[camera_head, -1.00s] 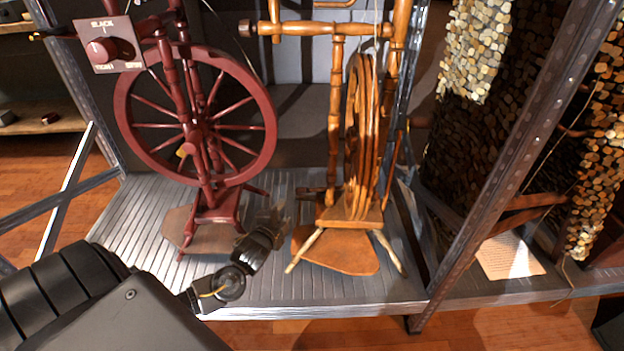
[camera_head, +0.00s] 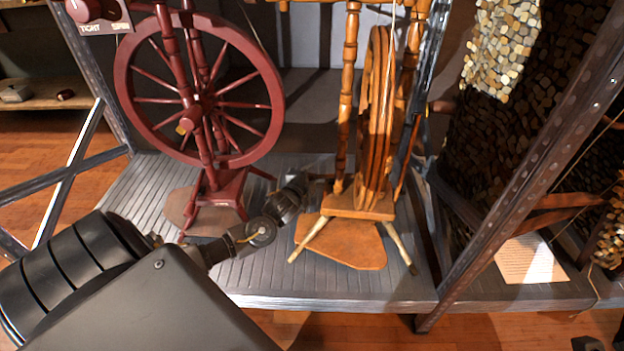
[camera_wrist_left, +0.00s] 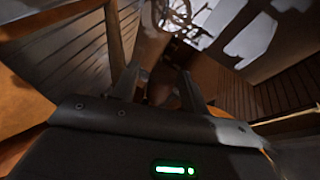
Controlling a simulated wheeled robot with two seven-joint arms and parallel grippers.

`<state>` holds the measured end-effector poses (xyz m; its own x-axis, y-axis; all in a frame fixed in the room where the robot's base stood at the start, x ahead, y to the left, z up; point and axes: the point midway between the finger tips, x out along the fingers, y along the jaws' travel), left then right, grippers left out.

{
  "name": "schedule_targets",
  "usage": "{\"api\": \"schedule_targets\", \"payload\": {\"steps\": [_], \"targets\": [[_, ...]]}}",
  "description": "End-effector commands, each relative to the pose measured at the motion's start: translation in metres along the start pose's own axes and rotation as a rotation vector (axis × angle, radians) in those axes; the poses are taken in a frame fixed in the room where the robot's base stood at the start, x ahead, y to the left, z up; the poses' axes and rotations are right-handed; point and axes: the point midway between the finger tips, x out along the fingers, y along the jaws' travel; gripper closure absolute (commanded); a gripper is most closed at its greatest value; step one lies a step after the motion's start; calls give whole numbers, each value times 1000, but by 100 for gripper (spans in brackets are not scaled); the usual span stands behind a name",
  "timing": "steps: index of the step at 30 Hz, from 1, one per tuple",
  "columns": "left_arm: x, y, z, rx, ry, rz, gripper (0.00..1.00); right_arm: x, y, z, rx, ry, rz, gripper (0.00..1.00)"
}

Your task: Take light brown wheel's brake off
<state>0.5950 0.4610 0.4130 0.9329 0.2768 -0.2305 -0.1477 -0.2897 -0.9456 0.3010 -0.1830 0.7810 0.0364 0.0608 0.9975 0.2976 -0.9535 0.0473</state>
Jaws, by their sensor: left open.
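The light brown spinning wheel (camera_head: 378,120) stands on the grey ribbed platform, its wheel seen nearly edge-on between upright posts. Its top is cut off by the frame. A short brown bar (camera_head: 320,177) sticks out to the left, low by its left post; I cannot tell whether this is the brake. My left gripper (camera_head: 301,184) is just left of this bar, above the platform; I cannot tell whether they touch. In the left wrist view the two fingers (camera_wrist_left: 160,88) are apart, with nothing clearly held between them. My right gripper is not seen.
A dark red spinning wheel (camera_head: 200,100) stands close on the left. The light brown wheel's pedal board (camera_head: 342,246) and splayed legs are low in front. A metal post (camera_head: 530,160) slants up on the right. The platform's front strip (camera_head: 330,301) is clear.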

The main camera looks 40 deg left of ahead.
Motion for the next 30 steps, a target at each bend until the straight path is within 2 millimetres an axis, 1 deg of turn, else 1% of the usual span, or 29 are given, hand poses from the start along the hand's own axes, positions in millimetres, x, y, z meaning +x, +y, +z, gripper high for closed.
{"api": "schedule_targets", "payload": {"steps": [1,6,15,25,30], "targets": [[7,2,0,-1,-1,-2,56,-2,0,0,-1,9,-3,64],[18,1,-1,0,1,0,56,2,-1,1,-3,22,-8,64],[19,0,-1,0,2,1,56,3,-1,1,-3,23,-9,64],[19,0,-1,-1,2,1,99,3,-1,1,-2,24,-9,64],[19,0,-1,0,2,1,100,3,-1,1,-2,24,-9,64]]}}
